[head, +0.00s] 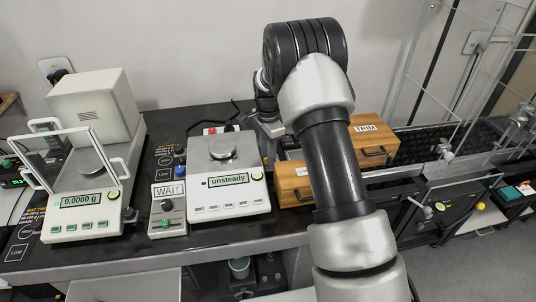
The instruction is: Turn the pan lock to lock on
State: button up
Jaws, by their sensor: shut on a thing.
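The middle balance (228,196) is white with a square steel pan, and its display reads "unsteady". My gripper (267,128) points down at the back right corner of this balance, partly behind my own arm. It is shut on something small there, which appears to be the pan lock. The pan lock itself is hidden by my fingers, so I cannot tell its position.
A larger balance (82,213) with an open draft shield reads 0.0000 g at left. Wooden drawer boxes (294,186), one marked "TRIM" (369,131), stand right of the middle balance. The dark tabletop (214,236) is bare along its front edge.

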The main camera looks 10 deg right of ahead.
dwell(0.4)
jog(key=o, duration=1.1)
jog(key=shift+c, duration=0.2)
jog(key=shift+r, duration=0.15)
notch_tip(320, 180, up, 17)
jog(key=p, duration=0.1)
jog(key=shift+r+p, duration=0.1)
jog(key=shift+p, duration=0.2)
